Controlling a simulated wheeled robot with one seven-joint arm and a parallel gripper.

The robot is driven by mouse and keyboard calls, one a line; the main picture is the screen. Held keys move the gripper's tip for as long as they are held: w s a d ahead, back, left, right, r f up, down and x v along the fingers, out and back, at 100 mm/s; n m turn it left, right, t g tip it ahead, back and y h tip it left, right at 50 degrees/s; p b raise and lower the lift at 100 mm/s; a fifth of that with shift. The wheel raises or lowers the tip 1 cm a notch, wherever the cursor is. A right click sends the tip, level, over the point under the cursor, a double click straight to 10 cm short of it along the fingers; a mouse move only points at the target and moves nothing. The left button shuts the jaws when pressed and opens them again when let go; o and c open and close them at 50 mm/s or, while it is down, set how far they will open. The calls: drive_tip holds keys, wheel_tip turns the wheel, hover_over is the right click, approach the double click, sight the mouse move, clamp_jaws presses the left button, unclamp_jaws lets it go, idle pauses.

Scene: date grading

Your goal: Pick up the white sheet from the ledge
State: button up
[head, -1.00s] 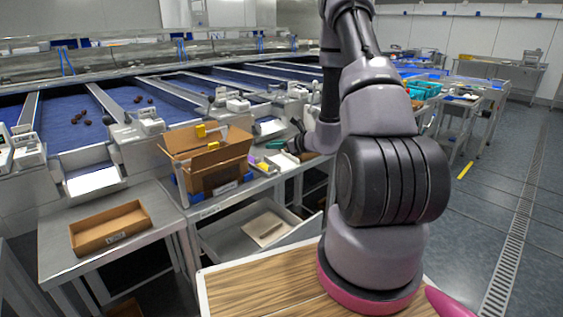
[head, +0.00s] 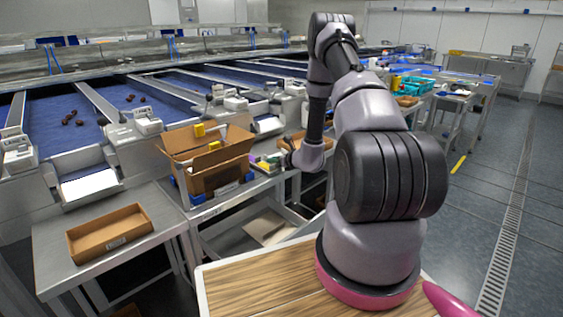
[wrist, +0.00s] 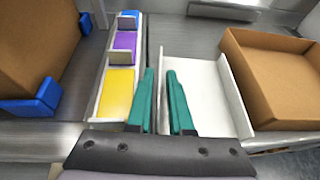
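In the head view my gripper (head: 288,150) is small and dark beside the cardboard box. One white sheet (head: 88,186) lies on the sloped ledge at the left. Another white patch (head: 268,125) shows on a ledge behind the box. I cannot tell which one the task means.
A narrow white holder with yellow, purple and blue pieces (wrist: 117,92) stands left of my fingers. An open brown box (wrist: 275,75) is at the right. A tall cardboard box (head: 208,165) with blue corners and a shallow box (head: 110,232) stand on metal tables.

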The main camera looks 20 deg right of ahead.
drive_tip(key=shift+x, duration=0.9)
drive_tip(key=shift+c, duration=0.3)
clamp_jaws()
drive_tip(key=shift+r, duration=0.1)
